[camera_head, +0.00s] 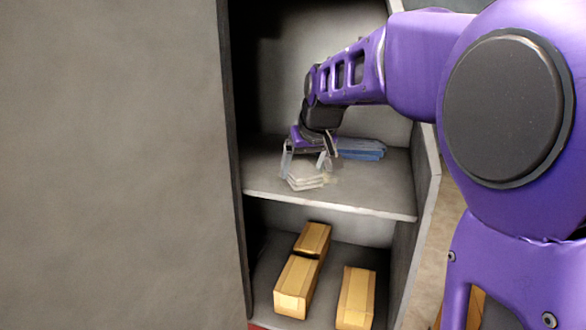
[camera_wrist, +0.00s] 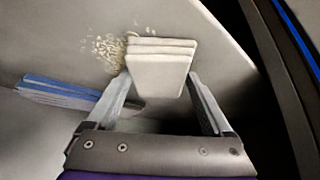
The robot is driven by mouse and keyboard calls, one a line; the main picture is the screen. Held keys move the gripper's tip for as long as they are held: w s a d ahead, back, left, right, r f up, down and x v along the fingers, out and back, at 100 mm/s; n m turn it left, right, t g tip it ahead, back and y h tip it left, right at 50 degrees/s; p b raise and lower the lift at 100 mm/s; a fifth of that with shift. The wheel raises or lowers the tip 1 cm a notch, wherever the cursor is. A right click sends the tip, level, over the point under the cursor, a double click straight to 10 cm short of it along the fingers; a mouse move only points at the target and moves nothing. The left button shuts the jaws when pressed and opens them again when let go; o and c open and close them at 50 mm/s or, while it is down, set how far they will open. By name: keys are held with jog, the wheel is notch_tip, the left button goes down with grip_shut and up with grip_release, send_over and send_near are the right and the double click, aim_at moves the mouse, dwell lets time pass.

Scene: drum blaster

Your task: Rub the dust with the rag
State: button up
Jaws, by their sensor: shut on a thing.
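The rag (camera_head: 306,179) is a pale, folded, layered cloth at the front part of the upper shelf. It also shows in the wrist view (camera_wrist: 160,65). My gripper (camera_head: 305,167) is shut on the rag, with one finger on each side of it. The dust (camera_wrist: 103,50) is a patch of pale tan specks on the shelf. In the wrist view it lies just left of the rag, at its edge. In the head view only a faint trace of the dust (camera_head: 331,180) shows to the right of the rag. The part under the rag is hidden.
Folded blue items (camera_head: 360,149) lie on the shelf (camera_head: 385,202) behind and right of my gripper. Cabinet walls close in on both sides. Several cardboard boxes (camera_head: 355,297) stand on the compartment below. The shelf's front right part is clear.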

jog(key=shift+s+d+b, duration=0.3)
jog(key=shift+s+d, duration=0.25)
jog(key=shift+d, duration=0.8)
jog(key=shift+s+d+b, duration=0.35)
jog(key=shift+s+d, duration=0.2)
jog(key=shift+d, duration=0.8)
jog(key=shift+s+d+b, duration=0.3)
jog(key=shift+s+d, duration=0.25)
jog(key=shift+d, duration=0.8)
jog(key=shift+r, duration=0.1)
